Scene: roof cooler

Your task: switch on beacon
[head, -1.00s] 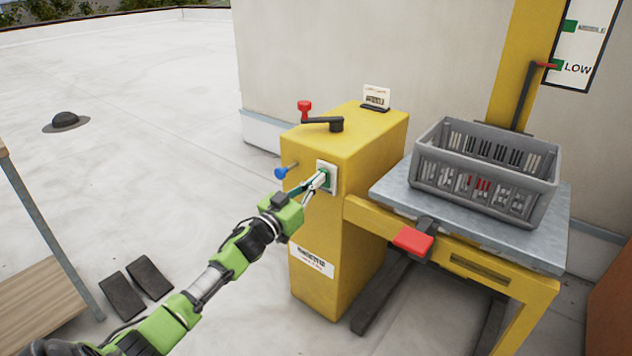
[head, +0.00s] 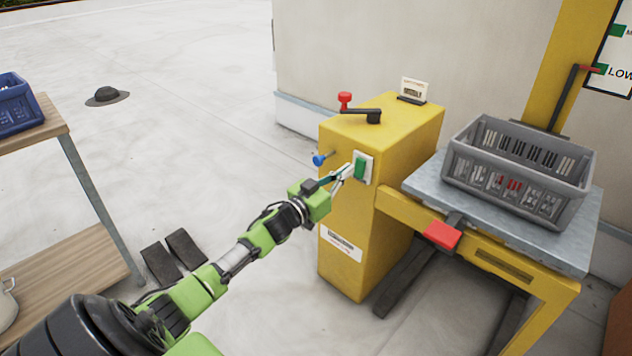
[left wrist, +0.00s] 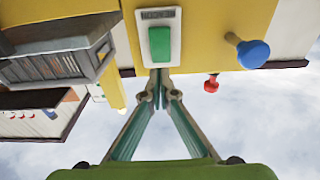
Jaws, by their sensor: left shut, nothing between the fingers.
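A green rocker switch (head: 360,167) in a white plate sits on the front of the yellow cabinet (head: 345,215). My left gripper (head: 347,172) is shut and empty, its tips just left of and slightly below the switch. In the left wrist view the closed fingertips (left wrist: 160,82) lie just below the green switch (left wrist: 160,44) in the picture. Whether they touch it I cannot tell. A lit beacon lamp is not visible. My right gripper is out of view.
A blue knob (head: 319,160) sticks out left of the switch. A red-knobbed crank (head: 362,113) is on top of the cabinet. A grey crate (head: 518,170) stands on the lift platform (head: 420,185) at right. Shelves with a blue crate (head: 18,103) are at left.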

